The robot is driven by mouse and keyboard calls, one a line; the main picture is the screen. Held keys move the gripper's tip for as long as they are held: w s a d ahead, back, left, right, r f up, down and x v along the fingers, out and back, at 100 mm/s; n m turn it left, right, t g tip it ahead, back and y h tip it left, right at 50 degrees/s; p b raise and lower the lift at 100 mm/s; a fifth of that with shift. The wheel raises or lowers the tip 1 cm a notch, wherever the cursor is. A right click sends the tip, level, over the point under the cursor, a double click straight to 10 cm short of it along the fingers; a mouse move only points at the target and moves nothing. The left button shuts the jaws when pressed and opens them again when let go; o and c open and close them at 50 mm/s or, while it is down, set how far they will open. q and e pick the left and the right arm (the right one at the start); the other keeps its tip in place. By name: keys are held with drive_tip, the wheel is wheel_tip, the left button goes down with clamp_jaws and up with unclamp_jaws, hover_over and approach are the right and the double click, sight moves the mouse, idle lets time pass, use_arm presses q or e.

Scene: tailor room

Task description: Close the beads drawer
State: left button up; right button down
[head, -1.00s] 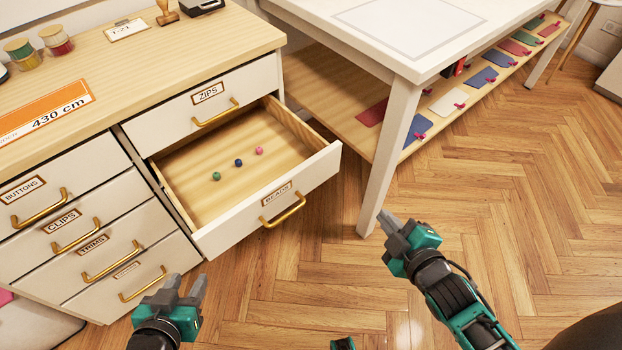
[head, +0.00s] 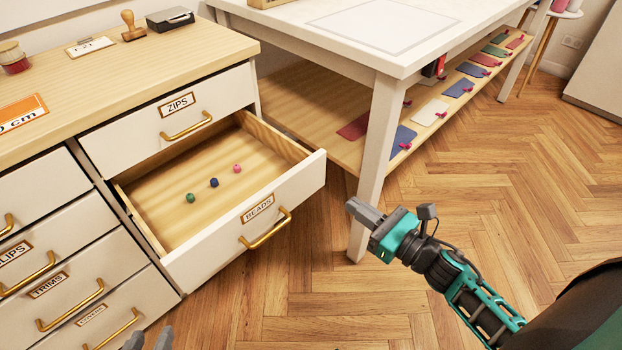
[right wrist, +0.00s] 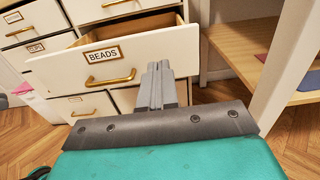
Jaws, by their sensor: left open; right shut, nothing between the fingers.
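The beads drawer (head: 245,228) stands pulled out of the cabinet in the head view, with green, blue and pink beads (head: 214,183) on its floor. Its white front with the BEADS label and brass handle also shows in the right wrist view (right wrist: 120,58). My right gripper (head: 352,206) is shut and empty, to the right of the drawer front and apart from it; its fingers also show in the right wrist view (right wrist: 158,75). My left gripper (head: 150,340) shows only its fingertips at the bottom edge, below the drawer; they are parted and empty.
The zips drawer (head: 150,135) above is shut. Drawers with labels such as TRIMS (head: 75,300) are shut at the left. A white table (head: 370,130) with a low wooden shelf stands right of the cabinet, its leg close to my right gripper. The wooden floor in front is clear.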

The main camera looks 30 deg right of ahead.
sight(304, 170)
use_arm(q)
drive_tip(key=shift+s+d+f+b, duration=0.15)
drive_tip(key=shift+f+b, duration=0.25)
drive_tip(key=shift+f, duration=0.25)
use_arm(e)
drive_tip(key=x, duration=1.2)
drive_tip(key=shift+w, duration=0.25)
drive_tip(key=shift+w+a, duration=0.1)
drive_tip(key=shift+w, duration=0.05)
